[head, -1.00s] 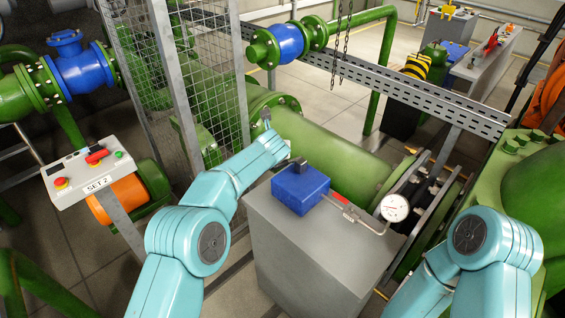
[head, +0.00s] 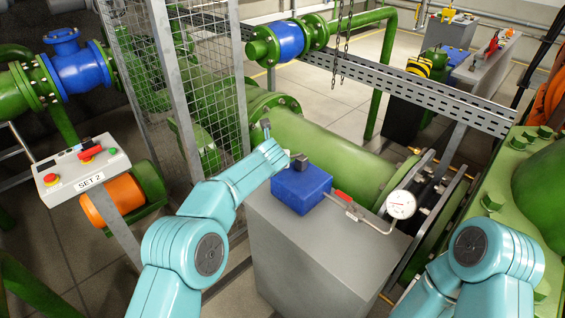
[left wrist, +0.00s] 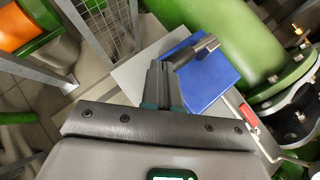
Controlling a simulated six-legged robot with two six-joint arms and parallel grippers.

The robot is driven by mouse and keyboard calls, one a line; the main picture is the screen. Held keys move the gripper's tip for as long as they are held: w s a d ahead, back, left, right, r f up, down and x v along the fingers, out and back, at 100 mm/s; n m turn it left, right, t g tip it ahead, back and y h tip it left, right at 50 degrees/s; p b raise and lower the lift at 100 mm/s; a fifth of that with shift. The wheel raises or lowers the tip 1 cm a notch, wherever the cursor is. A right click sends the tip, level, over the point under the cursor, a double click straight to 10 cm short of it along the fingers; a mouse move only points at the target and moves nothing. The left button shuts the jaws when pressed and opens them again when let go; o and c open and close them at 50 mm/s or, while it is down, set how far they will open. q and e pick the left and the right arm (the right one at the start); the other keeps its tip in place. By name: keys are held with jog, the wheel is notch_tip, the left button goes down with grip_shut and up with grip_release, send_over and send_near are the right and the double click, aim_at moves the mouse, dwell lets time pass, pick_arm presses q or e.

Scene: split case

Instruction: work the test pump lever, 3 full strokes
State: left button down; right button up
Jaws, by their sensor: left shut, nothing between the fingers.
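The test pump is a blue block (head: 303,187) on top of a grey pedestal (head: 310,250). In the left wrist view the blue block (left wrist: 218,82) lies beyond my left gripper (left wrist: 162,75), which is shut and empty. A short metal cylinder (left wrist: 197,50), seemingly part of the lever, shows at its fingertips over the block; I cannot tell whether they touch.
A gauge (head: 401,204) and red-handled valve (head: 343,195) sit right of the pump. A mesh guard (head: 215,80) and a big green pipe (head: 335,150) stand close behind. The SET 2 control box (head: 82,168) is at left.

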pick_arm(q)
notch_tip(320, 180, down, 6)
jog(key=b, duration=0.5)
jog(key=shift+f, duration=0.2)
dwell(0.8)
jog(key=shift+s, duration=0.1)
notch_tip(320, 180, up, 6)
jog(key=p, duration=0.7)
jog(key=shift+r+p, duration=0.25)
jog(key=shift+p, duration=0.1)
